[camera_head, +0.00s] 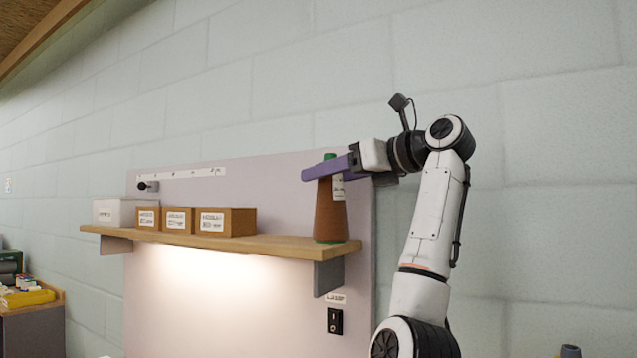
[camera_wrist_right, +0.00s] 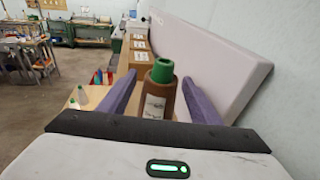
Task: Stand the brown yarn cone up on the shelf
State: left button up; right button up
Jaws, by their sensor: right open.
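The brown yarn cone (camera_head: 331,213) stands upright at the right end of the wooden shelf (camera_head: 230,242). It has a green tip and a white label. My right gripper (camera_head: 325,172) reaches in from the right at the height of the cone's upper part. In the right wrist view the cone (camera_wrist_right: 158,92) stands between the two purple fingers (camera_wrist_right: 160,95), with a gap visible on each side. The right gripper is open. My left gripper is not in view.
Several brown labelled boxes (camera_head: 225,221) and a white box (camera_head: 121,212) stand on the shelf's left half. The shelf between them and the cone is clear. A pale panel (camera_head: 220,310) backs the shelf. A black switch (camera_head: 336,320) sits below its right end.

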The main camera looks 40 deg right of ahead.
jog(key=s+r+b, duration=0.1)
jog(key=s, duration=0.7)
jog(key=shift+s+d+r, duration=0.15)
jog(key=shift+s+d, duration=0.15)
jog(key=shift+d, duration=0.05)
